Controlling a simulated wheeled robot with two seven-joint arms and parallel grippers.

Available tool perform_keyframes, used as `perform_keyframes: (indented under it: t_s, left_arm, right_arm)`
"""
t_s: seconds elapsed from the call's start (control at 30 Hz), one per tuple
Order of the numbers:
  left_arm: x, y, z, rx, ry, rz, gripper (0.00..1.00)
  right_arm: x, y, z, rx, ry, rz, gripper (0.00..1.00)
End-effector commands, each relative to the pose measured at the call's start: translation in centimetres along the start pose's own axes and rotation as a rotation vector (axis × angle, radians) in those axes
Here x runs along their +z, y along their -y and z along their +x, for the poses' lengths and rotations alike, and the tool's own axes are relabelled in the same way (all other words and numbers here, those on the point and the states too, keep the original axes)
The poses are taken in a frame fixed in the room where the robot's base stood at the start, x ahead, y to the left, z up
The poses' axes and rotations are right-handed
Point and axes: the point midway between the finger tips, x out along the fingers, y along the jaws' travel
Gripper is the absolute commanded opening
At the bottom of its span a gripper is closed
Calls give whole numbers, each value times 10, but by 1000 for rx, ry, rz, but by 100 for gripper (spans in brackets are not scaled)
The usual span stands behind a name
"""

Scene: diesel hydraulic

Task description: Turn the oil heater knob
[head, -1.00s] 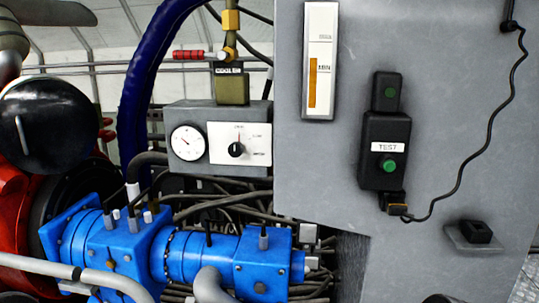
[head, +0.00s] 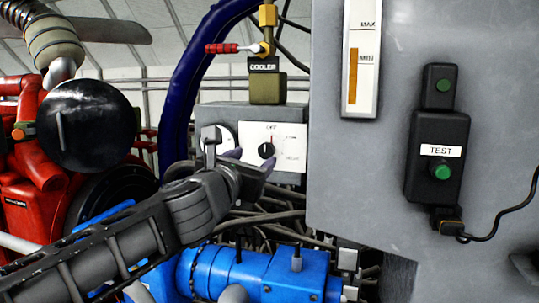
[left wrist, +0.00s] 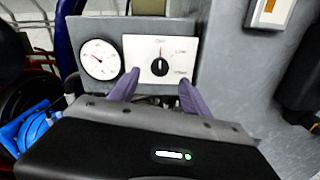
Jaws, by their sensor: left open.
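The oil heater knob (head: 266,150) is a small black dial on a white plate (head: 289,137) with printed settings, fixed to a grey box. In the left wrist view the knob (left wrist: 160,67) has its pointer up towards the top mark. My left gripper (head: 250,160) is just in front of and below the plate. In the left wrist view its two purple fingertips (left wrist: 158,84) are spread to either side of and below the knob, apart from it. The gripper holds nothing. My right gripper is not in view.
A round gauge (left wrist: 100,59) sits left of the plate. A grey cabinet (head: 350,170) with a level gauge (head: 361,60) and a green-button TEST box (head: 437,160) stands close on the right. Blue pump parts (head: 255,272) and dark hoses lie below. A red-handled valve (head: 232,48) is above.

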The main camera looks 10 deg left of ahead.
Motion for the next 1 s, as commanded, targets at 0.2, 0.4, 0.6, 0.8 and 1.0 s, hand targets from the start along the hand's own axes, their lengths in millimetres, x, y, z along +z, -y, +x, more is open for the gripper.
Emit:
perform_keyframes:
  t_s: [0.2,0.4,0.6,0.8,1.0]
  left_arm:
    - [-1,0,8,0,-3,3,56]
    - [-2,0,35,0,-4,5,56]
    - [-1,1,65,-1,-3,4,56]
    - [-2,0,79,0,-3,6,56]
    - [-2,0,79,0,-2,6,56]
  right_arm:
    - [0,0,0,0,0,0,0]
    - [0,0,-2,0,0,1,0]
    - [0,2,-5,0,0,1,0]
    - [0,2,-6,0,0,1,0]
    - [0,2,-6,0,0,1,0]
